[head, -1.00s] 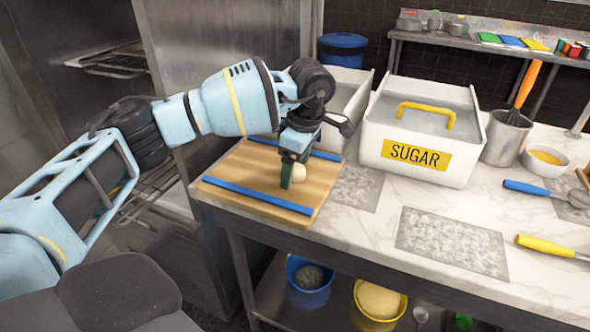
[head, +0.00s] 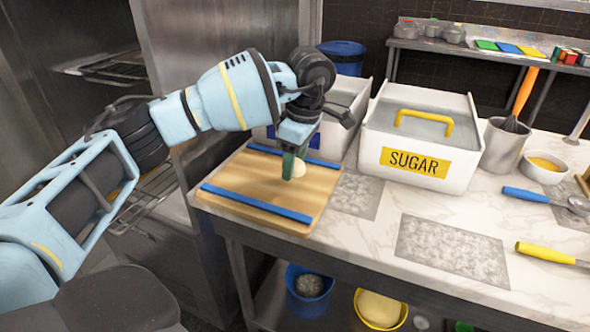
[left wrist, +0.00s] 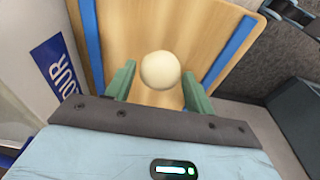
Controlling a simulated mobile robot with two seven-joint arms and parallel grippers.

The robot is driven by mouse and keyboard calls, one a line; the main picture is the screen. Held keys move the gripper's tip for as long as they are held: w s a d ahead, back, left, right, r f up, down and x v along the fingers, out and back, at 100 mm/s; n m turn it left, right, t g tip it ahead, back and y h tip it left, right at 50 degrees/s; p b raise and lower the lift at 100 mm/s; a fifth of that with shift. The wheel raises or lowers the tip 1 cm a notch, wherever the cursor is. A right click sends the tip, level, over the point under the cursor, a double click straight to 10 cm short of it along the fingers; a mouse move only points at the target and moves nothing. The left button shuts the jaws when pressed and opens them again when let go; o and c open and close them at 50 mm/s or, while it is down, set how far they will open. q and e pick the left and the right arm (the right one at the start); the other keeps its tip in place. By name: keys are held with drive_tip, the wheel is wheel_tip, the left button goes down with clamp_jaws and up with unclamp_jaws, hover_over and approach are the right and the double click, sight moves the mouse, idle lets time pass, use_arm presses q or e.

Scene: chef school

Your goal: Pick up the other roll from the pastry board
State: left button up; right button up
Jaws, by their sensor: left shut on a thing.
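The roll (head: 299,169) is a small, pale, round piece of dough. My left gripper (head: 291,166) is shut on it, with green fingers pointing down over the pastry board (head: 240,182). The roll appears a little above the wood. In the left wrist view the roll (left wrist: 160,70) sits between the two fingertips of my left gripper (left wrist: 158,82), with the board (left wrist: 140,28) behind it. The board is wooden with two blue strips, and no other roll shows on it. My right gripper is not in view.
A white bin (head: 347,98) stands behind the board; its lettering, partly cut off, shows in the left wrist view. The sugar bin (head: 415,175) is to its right. A steel utensil pot (head: 503,148) and a blue-handled tool (head: 525,195) lie farther right.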

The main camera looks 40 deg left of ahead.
use_arm(q)
drive_tip(key=s+d, duration=0.3)
drive_tip(key=s, duration=0.4)
drive_tip(key=s+d+r, duration=0.1)
drive_tip(key=s+d, duration=0.2)
drive_tip(key=s, duration=0.4)
drive_tip(key=shift+s+r, duration=0.25)
drive_tip(key=shift+s, duration=0.15)
